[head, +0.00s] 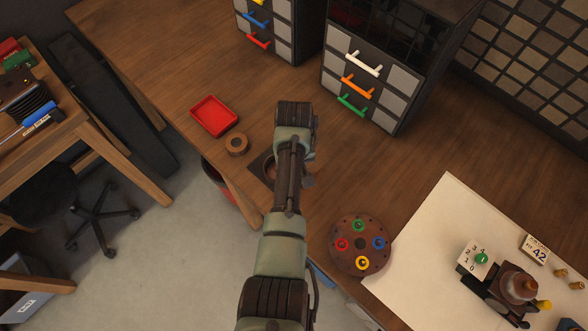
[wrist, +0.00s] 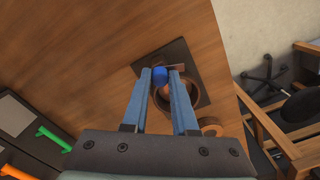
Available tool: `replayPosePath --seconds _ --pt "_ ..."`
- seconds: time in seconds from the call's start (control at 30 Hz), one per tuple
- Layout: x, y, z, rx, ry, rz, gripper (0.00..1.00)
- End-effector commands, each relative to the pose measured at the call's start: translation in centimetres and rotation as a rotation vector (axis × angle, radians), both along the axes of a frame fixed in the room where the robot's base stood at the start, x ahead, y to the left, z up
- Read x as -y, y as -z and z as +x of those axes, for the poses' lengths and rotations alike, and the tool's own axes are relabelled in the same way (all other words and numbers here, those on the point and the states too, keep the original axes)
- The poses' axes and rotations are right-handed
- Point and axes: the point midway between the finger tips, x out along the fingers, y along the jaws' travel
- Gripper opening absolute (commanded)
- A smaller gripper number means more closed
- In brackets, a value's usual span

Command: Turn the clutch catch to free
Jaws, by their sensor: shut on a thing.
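A dark square plate (wrist: 200,62) with a round brown ring (wrist: 190,95) lies on the wooden bench in the wrist view. A small blue piece (wrist: 160,76), which looks like the catch, stands at the ring's edge. My gripper (wrist: 160,72) has its two blue-grey fingers closed on this blue piece, one on each side. An orange-brown part shows just beside it, partly hidden by the right finger. I cannot read any free mark. In the head view my arm hides the gripper and most of the plate (head: 258,166).
A red tray (head: 214,116) and a brown ring-shaped roll (head: 237,145) lie left of my arm. A round dark holder with coloured rings (head: 342,262) stands to the right. Drawer cabinets (head: 374,85) stand behind. A white mat (head: 430,235) carries a small machine (head: 513,290).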

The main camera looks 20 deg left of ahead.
Motion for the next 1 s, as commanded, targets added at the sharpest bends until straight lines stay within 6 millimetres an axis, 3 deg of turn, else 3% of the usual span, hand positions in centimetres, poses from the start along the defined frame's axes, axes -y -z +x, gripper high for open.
replayPosePath --seconds 0.4,1.0 --pt "0.02 -0.16 0.15 0.003 -0.269 0.0 0.0" --pt "-0.06 -0.16 0.18 0.005 -0.345 0.002 0.0"
